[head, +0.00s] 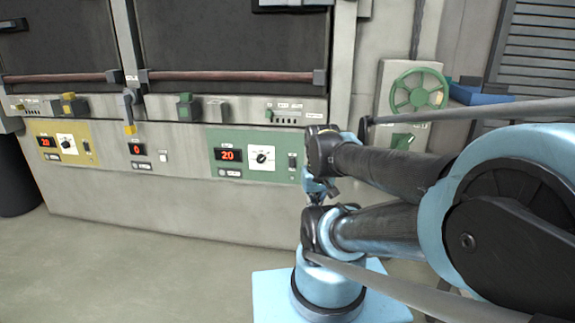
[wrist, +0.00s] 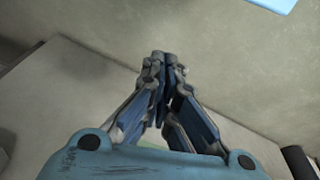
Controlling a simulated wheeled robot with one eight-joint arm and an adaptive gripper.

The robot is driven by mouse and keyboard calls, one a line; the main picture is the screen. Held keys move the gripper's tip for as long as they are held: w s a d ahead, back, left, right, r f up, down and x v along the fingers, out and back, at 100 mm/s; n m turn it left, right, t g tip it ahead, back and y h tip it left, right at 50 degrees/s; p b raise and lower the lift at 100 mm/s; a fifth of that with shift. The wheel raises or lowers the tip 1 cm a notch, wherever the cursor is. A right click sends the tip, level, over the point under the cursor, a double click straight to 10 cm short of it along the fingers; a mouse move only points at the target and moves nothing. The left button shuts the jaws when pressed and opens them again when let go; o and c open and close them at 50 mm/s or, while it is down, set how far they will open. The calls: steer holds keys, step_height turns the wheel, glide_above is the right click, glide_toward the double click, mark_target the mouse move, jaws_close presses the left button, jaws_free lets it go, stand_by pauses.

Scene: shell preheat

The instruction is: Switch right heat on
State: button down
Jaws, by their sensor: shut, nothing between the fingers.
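The green right panel (head: 238,174) on the front of the machine carries a red display (head: 228,154) reading 20. Beside the display is a white plate with a dark round knob (head: 262,157). A small dark switch (head: 292,162) sits at the panel's right end, close to my arm in the picture; its position is too small to tell. In the wrist view my gripper (wrist: 163,56) is shut and empty, with its fingertips together. In the head view my gripper is hard to make out among the arm links just right of the panel.
A yellow panel (head: 78,154) with its own display and knob is at the left. A middle display (head: 137,149) reads 0. Green (head: 184,107) and grey (head: 217,110) blocks sit above. A green handwheel (head: 418,92) stands right. The floor (head: 130,270) in front is clear.

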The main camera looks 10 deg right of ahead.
mark_target(288, 163)
steer(key=w+r+n, duration=0.4)
steer(key=w, duration=0.5)
steer(key=w+r+n, duration=0.3)
steer(key=w+r, duration=0.1)
steer(key=w, duration=0.5)
steer(key=w+a+f+n, duration=0.1)
steer(key=w+n, duration=0.1)
steer(key=w, duration=0.4)
steer(key=w+a+f+n+t, duration=0.1)
steer(key=w+n, duration=0.1)
steer(key=w, duration=0.5)
steer(key=w+a+f+n+h, duration=0.1)
steer(key=w+f+n, duration=0.1)
steer(key=w, duration=0.5)
steer(key=shift+a+n, duration=0.15)
steer(key=shift+n, duration=0.45)
steer(key=shift+f, duration=0.1)
steer(key=w+f, duration=0.2)
steer(key=f, duration=0.1)
steer(key=w+d+f, duration=0.1)
steer(key=w+f, duration=0.1)
steer(key=f, duration=0.1)
steer(key=w+d+f, duration=0.1)
steer(key=f, duration=0.2)
steer(key=shift+w+f, duration=0.35)
steer(key=shift+w, duration=0.05)
steer(key=shift+w+d, duration=0.1)
steer(key=shift+w, duration=0.45)
